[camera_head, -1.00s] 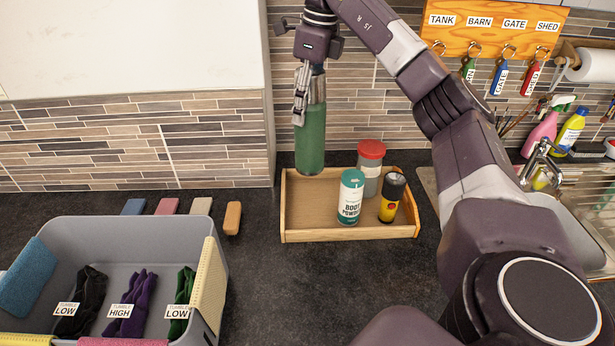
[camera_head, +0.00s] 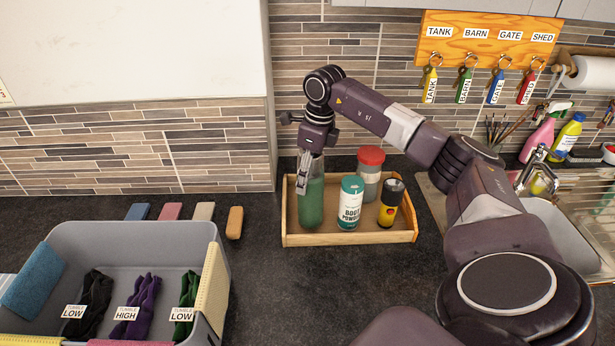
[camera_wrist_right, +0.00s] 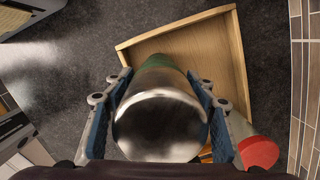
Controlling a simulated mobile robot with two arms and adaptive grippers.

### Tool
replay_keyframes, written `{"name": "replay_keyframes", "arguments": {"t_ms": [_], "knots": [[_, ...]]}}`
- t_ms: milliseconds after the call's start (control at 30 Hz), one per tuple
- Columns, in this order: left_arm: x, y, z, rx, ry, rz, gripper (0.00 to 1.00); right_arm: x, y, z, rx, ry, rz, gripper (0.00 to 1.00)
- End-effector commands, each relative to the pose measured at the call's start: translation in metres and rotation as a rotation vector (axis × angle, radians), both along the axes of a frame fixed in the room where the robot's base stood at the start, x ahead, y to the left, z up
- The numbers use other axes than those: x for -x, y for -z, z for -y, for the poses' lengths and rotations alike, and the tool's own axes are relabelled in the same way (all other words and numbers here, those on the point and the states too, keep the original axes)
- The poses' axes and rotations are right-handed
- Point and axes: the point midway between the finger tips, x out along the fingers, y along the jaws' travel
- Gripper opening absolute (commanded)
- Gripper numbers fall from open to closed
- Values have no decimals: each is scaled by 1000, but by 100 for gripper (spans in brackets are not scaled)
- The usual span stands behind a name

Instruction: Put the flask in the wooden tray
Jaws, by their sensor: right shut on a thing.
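The green flask (camera_head: 311,207) with a metal top stands upright at the left end of the wooden tray (camera_head: 350,238). My right gripper (camera_head: 309,172) is shut on its upper part from above. In the right wrist view the flask's silver top (camera_wrist_right: 160,122) sits between the two blue-padded fingers, with the tray's pale floor (camera_wrist_right: 190,50) beneath. The flask's base appears to be inside the tray, but I cannot tell whether it touches the floor. My left gripper is not in view.
The tray also holds a body powder bottle (camera_head: 350,203), a red-lidded jar (camera_head: 371,172) and a black-and-yellow can (camera_head: 389,204). A grey bin (camera_head: 150,235) with gloves stands left. The sink (camera_head: 565,232) is right. The counter in front of the tray is clear.

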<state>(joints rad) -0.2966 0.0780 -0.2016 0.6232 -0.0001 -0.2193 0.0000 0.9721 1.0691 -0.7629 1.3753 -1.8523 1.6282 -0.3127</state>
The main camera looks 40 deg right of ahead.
Motion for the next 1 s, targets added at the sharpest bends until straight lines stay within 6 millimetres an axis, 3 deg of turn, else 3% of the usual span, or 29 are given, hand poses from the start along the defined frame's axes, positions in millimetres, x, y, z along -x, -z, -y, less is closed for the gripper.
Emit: {"name": "replay_keyframes", "arguments": {"t_ms": [133, 467, 500, 633, 1000], "knots": [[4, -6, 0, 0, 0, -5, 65, 0, 12, 0, -1, 0, 2, 0], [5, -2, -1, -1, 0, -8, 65, 0, 16, 0, -1, 0, 2, 0], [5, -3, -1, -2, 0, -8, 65, 0, 16, 0, 0, -1, 1, 56], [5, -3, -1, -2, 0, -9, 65, 0, 16, 0, -1, 0, 0, 69], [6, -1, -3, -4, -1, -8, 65, -1, 10, 0, -1, 0, 4, 69]]}}
